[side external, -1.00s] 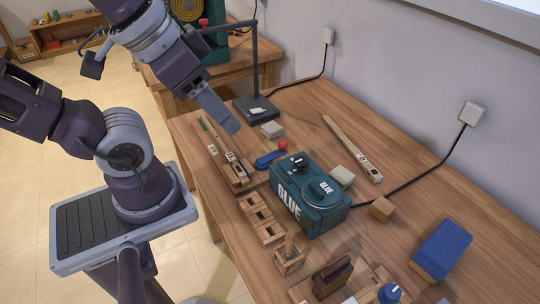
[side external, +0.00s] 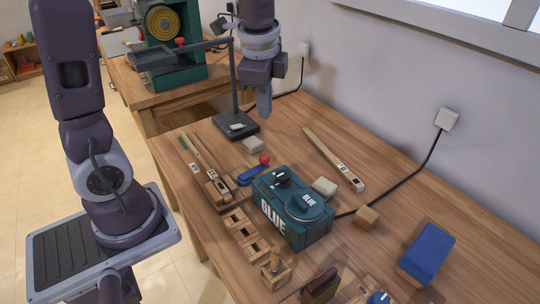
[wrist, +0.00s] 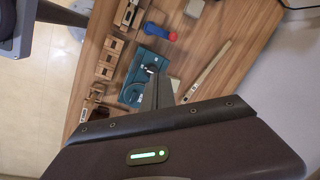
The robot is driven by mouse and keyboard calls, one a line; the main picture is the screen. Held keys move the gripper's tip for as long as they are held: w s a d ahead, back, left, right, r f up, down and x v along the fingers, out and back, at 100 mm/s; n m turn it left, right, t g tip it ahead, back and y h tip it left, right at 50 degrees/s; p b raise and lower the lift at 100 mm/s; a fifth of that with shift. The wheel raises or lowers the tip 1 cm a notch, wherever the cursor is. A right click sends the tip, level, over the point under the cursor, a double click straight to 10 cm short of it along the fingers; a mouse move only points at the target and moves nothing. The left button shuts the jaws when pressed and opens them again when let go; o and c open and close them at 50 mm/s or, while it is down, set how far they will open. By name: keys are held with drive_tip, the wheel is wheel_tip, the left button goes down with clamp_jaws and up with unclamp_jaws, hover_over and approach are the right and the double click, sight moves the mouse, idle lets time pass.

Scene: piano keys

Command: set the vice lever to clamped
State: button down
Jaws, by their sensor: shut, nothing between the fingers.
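A short blue lever (side external: 252,175) with a red ball knob (side external: 264,160) lies low over the bench, just behind the green glue pot box (side external: 292,208); it looks like the vice lever. In the wrist view the blue lever (wrist: 155,30) and red knob (wrist: 173,37) show at the top centre, ahead of the fingers. What it is mounted on is unclear. My gripper (side external: 264,108) is shut and empty, raised high above the back of the bench near the lamp stand. Its fingers (wrist: 157,90) point over the green box in the wrist view.
A black lamp stand (side external: 237,124) rises close to my gripper. Wooden keys (side external: 205,174) lie left of the lever, and a long key (side external: 333,160) lies right. The back right is mostly clear.

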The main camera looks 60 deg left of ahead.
drive_tip(key=w+a+f+m+g, duration=0.1)
drive_tip(key=w+a+f+m, duration=0.1)
drive_tip(key=f, duration=0.3)
drive_tip(key=w+a+f+m+g, duration=0.1)
drive_tip(key=w+a+f+m, duration=0.1)
drive_tip(key=w+f+m, duration=0.2)
wheel_tip(320, 180, down, 2)
drive_tip(key=shift+w+a+f+y, duration=0.15)
drive_tip(key=shift+w+a+y, duration=0.1)
drive_tip(key=shift+w+y, duration=0.15)
hover_over(268, 166)
drive_tip(key=d, duration=0.2)
drive_tip(key=x, duration=0.3)
drive_tip(key=d+x, duration=0.1)
drive_tip(key=x, duration=0.2)
drive_tip(key=d+x, duration=0.1)
drive_tip(key=x, duration=0.2)
drive_tip(key=shift+w+a+f, duration=0.1)
drive_tip(key=shift+f, duration=0.4)
drive_tip(key=shift+a, duration=0.1)
drive_tip(key=shift+w+a+n, duration=0.1)
drive_tip(key=shift+a+n, duration=0.1)
drive_tip(key=shift+n, duration=0.1)
